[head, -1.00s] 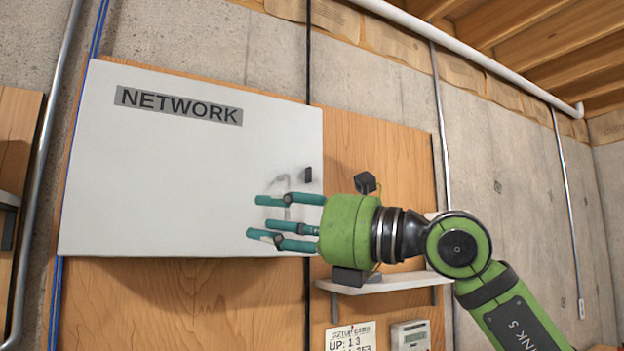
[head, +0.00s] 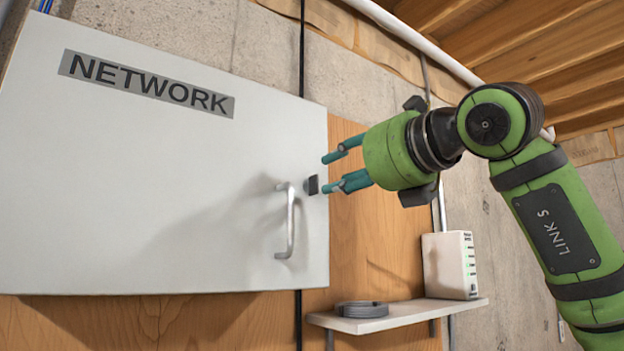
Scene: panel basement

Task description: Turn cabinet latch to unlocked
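The white cabinet (head: 150,200) labelled NETWORK fills the left of the head view, with its door shut. A small black latch (head: 311,185) sits near the door's right edge, just right of the curved metal handle (head: 288,222). My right gripper (head: 328,172) comes in from the right with its teal fingers spread apart and pointing at the latch. Its fingertips are close to the latch, above and below it in the picture; I cannot tell whether they touch it. Nothing is between the fingers that I can see. My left gripper is not in view.
A small shelf (head: 405,315) below the gripper carries a grey cable coil (head: 361,309) and a white router-like box (head: 450,265). The cabinet hangs on a wooden panel (head: 370,240) against the concrete wall. The handle sticks out beside the latch.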

